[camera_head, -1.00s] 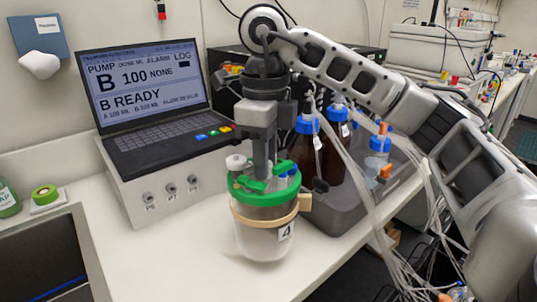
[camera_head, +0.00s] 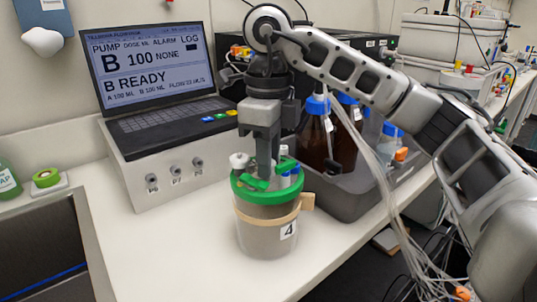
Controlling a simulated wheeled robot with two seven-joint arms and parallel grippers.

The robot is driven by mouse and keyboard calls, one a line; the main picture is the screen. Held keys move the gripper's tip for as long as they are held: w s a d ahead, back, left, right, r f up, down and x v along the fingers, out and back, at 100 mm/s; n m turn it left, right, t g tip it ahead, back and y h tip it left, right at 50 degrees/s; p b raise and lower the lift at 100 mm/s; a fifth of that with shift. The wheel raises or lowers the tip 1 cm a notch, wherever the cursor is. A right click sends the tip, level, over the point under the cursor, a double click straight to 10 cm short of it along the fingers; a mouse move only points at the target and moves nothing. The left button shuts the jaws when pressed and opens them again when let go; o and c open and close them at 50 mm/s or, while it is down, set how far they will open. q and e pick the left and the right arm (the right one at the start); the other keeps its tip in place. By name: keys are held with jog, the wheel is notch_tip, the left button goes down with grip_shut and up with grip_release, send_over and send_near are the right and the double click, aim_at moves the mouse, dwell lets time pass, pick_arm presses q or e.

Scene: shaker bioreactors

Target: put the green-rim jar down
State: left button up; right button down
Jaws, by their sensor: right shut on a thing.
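The green-rim jar (camera_head: 266,230) is a clear, greyish jar with a green lid ring, a tan band around it and a tag marked 4. It is upright at the middle of the white bench, and I cannot tell whether its base touches the surface. My right gripper (camera_head: 264,176) comes down from above and is shut on the top of the jar, among the green lid parts. The fingertips are partly hidden by the lid fittings. My left gripper is not in view.
A laptop-like pump controller (camera_head: 160,120) stands behind left. A grey tray (camera_head: 372,196) with brown blue-capped bottles (camera_head: 318,140) stands right behind the jar. Bench in front is clear; tubes hang at right.

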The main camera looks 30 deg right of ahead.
jog(key=c, duration=1.2)
grip_release()
pick_arm(q)
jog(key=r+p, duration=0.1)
jog(key=p, duration=0.1)
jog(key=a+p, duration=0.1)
jog(key=p, duration=0.1)
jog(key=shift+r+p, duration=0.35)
pick_arm(e)
notch_tip(320, 180, up, 12)
jog(key=shift+r, duration=0.1)
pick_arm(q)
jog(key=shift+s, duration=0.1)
